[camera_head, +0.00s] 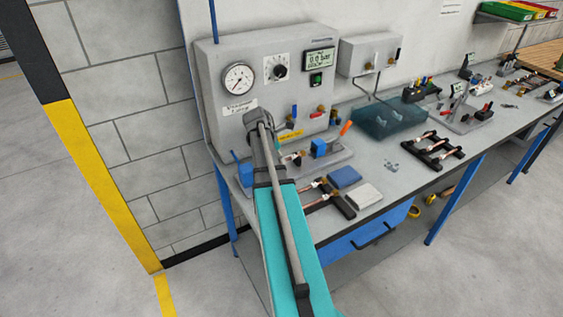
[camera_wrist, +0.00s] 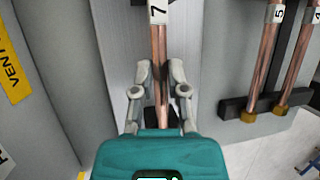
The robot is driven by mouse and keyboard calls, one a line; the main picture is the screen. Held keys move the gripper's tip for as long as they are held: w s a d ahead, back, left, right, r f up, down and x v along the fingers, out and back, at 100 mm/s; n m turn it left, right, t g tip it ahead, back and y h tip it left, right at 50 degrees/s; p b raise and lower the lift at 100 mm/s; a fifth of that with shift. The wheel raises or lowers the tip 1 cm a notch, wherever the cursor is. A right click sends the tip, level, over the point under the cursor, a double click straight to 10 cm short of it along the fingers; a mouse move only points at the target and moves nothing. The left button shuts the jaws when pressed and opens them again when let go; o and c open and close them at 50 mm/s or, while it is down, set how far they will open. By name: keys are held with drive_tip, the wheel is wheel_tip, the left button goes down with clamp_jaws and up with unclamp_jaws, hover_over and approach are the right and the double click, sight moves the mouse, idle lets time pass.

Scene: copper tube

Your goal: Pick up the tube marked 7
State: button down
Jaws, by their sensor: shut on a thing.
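The tube marked 7 (camera_wrist: 159,42) is a copper tube with a white label bearing a black 7. It runs down the middle of the wrist view, between the fingers of my gripper (camera_wrist: 159,72). My gripper is shut on it below the label. The tube's lower part is partly hidden by my fingers and the teal gripper body, and its upper end is out of view. In the head view my own arm covers the gripper and the held tube. I cannot tell whether the tube touches anything else.
Tubes marked 5 (camera_wrist: 268,60) and 4 (camera_wrist: 300,65) lie in a black rack (camera_wrist: 236,107) to the right. A yellow label (camera_wrist: 12,70) is at the left. In the head view, a grey gauge panel (camera_head: 216,75) stands behind my arm, with a blue block (camera_head: 344,177) on the bench.

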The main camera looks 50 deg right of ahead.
drive_tip(key=shift+r, duration=0.15)
wheel_tip(320, 180, up, 2)
drive_tip(key=shift+r+p, duration=0.1)
drive_tip(key=shift+p, duration=1.15)
drive_tip(key=s+a+r+p, duration=0.7)
drive_tip(key=s+r+p, duration=0.3)
drive_tip(key=s, duration=0.1)
drive_tip(key=shift+s+a+r, duration=0.25)
drive_tip(key=shift+s+a, duration=0.05)
drive_tip(key=shift+s, duration=0.05)
drive_tip(key=shift+s+f, duration=0.1)
